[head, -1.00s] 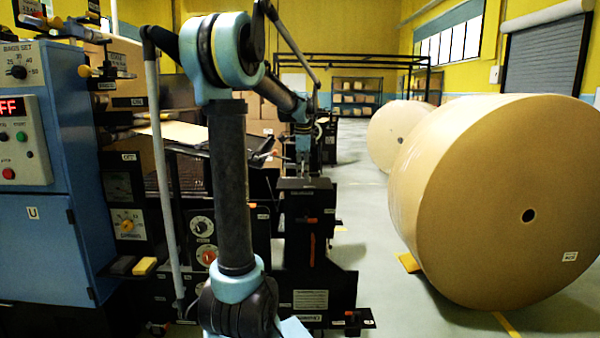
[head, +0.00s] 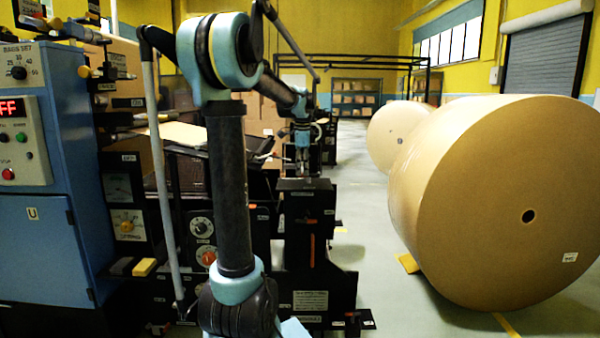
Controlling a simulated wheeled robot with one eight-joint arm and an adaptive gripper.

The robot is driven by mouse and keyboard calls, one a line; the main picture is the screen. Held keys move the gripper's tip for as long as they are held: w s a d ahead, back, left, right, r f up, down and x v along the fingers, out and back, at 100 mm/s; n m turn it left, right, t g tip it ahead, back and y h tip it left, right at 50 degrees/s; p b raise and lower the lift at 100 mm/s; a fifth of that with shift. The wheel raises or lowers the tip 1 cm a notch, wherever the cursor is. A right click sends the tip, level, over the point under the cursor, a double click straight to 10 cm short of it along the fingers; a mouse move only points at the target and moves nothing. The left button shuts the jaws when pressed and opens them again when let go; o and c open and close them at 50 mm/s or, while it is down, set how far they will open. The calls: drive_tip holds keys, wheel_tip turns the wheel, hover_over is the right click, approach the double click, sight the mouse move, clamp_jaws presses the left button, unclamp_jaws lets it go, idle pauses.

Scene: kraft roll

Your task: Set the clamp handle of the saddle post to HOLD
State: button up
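A dark post-like unit (head: 311,212) stands in the middle of the head view, right of my arm. An orange-red handle (head: 312,248) hangs upright on its front face. I take these for the saddle post and its clamp handle. The labels beside them are too small to read. My gripper (head: 303,174) points down just above the top of the post, well above the handle. The fingers are small and dark here, and I cannot tell whether they are open or touch the post top.
A blue control cabinet (head: 42,245) and a dark machine with dials (head: 201,228) stand to the left. A big kraft roll (head: 470,200) fills the right, with another roll (head: 386,135) behind. Open floor (head: 375,240) lies between the post and the big roll.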

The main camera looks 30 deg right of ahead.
wheel_tip(320, 180, up, 10)
drive_tip(key=s+a, duration=0.1)
drive_tip(key=shift+s, duration=0.2)
idle(0.5)
drive_tip(key=s+a+f+n, duration=0.2)
drive_tip(key=a+f+n, duration=0.2)
drive_tip(key=a, duration=0.5)
drive_tip(key=s+a+f+n, duration=0.2)
drive_tip(key=a+f+n, duration=0.2)
drive_tip(key=a, duration=0.4)
drive_tip(key=s+a+f+n, duration=0.2)
drive_tip(key=a+f+n, duration=0.2)
drive_tip(key=a, duration=0.5)
drive_tip(key=s+a+f+n, duration=0.6)
drive_tip(key=s+a+f, duration=0.1)
drive_tip(key=f, duration=0.3)
drive_tip(key=s+a+f+n+y, duration=0.1)
drive_tip(key=s+a+f+n, duration=0.5)
drive_tip(key=s+f, duration=0.2)
wheel_tip(320, 180, down, 2)
drive_tip(key=shift+s+a+n, duration=0.3)
drive_tip(key=shift+s+a, duration=0.05)
drive_tip(key=shift+s, duration=0.05)
